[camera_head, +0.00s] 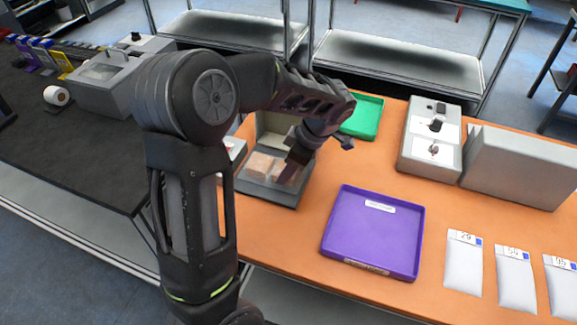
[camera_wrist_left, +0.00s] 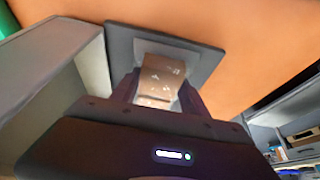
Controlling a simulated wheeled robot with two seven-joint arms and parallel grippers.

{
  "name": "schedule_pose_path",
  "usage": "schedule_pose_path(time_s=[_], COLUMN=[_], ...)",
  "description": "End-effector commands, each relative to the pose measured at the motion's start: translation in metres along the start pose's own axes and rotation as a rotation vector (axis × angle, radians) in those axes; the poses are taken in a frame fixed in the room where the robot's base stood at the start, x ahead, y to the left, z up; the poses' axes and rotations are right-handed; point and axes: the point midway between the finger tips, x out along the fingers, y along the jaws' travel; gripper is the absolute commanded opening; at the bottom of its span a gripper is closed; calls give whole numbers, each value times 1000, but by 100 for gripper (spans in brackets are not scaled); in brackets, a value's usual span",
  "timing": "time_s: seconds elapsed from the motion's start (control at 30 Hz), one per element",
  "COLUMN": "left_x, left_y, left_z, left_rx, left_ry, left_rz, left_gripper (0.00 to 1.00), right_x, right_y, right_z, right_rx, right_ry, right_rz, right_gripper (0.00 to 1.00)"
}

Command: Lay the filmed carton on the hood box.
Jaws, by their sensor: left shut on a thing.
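A small pinkish-tan carton (camera_head: 284,174) is at my left gripper (camera_head: 296,168) in the head view. In the left wrist view the brown carton (camera_wrist_left: 160,78), with pale glints on its faces, sits between the two fingers of my left gripper (camera_wrist_left: 157,88), which is shut on it. A similar tan block (camera_head: 259,164) shows just left of it. Both appear over a dark grey base (camera_head: 262,191). A pale upright housing (camera_head: 274,127), possibly the hood box, stands behind the base; my arm partly hides it. Whether the held carton touches the base I cannot tell. My right gripper is not in view.
A purple tray (camera_head: 375,237) lies right of the base, and a green tray (camera_head: 364,118) behind. A grey display block (camera_head: 419,153) and large grey box (camera_head: 525,165) stand at right. Several white packets (camera_head: 464,265) lie at front right. Orange tabletop is clear between them.

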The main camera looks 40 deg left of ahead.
Motion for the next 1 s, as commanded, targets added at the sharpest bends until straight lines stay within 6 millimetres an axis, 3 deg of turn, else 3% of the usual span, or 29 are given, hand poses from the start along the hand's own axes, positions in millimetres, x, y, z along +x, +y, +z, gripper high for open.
schedule_pose_path(time_s=[0.13, 0.17, 0.4, 0.83, 1.0], left_x=[4, 3, 2, -4, -28], left_y=[0, 0, 0, 1, 1], left_z=[2, 1, 1, 0, 1], left_rx=[0, 0, 0, 0, -1], left_ry=[0, 0, 0, 0, -2], left_rz=[1, 1, 1, 3, 6], left_gripper=[1, 54, 73, 74, 74], right_x=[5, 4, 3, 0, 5], right_y=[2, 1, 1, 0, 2], right_z=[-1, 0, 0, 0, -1], right_rx=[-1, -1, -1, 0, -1], right_ry=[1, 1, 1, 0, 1], right_rz=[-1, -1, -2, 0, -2], right_gripper=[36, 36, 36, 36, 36])
